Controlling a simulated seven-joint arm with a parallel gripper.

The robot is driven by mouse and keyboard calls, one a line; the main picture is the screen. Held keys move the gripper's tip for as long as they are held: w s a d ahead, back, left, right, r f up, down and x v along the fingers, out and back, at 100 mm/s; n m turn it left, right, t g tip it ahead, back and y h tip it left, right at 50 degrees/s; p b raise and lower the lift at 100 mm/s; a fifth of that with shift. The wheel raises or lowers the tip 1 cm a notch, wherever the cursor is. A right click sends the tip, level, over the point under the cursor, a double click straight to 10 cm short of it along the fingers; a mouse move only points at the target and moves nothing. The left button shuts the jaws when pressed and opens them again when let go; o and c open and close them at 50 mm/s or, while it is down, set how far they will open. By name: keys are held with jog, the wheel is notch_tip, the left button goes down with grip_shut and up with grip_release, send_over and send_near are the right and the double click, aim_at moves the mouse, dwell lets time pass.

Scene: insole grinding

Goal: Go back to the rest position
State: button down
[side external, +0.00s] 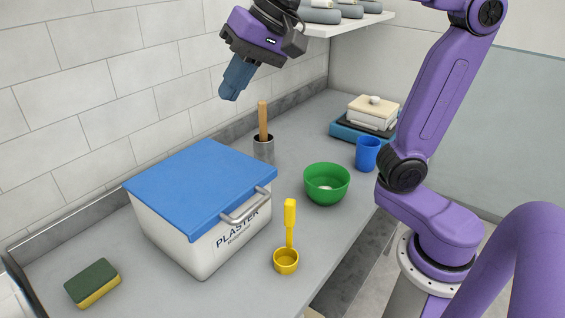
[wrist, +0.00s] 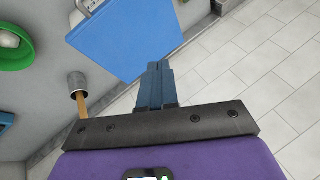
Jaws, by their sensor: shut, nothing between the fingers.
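My gripper (side external: 230,95) is in the air at the top centre of the side view, above the back of the counter and near the tiled wall. Its blue fingers are closed together with nothing between them. In the wrist view the shut fingers (wrist: 154,66) point toward the blue lid. A white plaster bin (side external: 170,232) stands below on the counter, with its blue lid (side external: 200,180) on top. The lid also shows in the wrist view (wrist: 125,35). My gripper is clear of both.
A metal cup (side external: 264,152) holds a wooden-handled tool (side external: 262,120). Nearby are a green bowl (side external: 326,190), a blue cup (side external: 367,153), a yellow scoop (side external: 286,261) and a sponge (side external: 92,284). A scale-like blue device (side external: 345,131) stands behind. A wall shelf (side external: 345,25) is close right of my gripper.

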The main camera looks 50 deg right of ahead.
jog(key=s+d+f+n+g+h, duration=0.1)
jog(key=s+d+f+n+g, duration=0.1)
jog(key=s+d+f+n, duration=0.3)
jog(key=s+d+f+n+g+h, duration=0.2)
jog(key=s+d+f+n, duration=0.3)
jog(key=s+f+n, duration=0.6)
jog(key=s+f+g, duration=0.1)
jog(key=s+f, duration=0.3)
jog(key=f, duration=0.1)
jog(key=shift+f, duration=0.35)
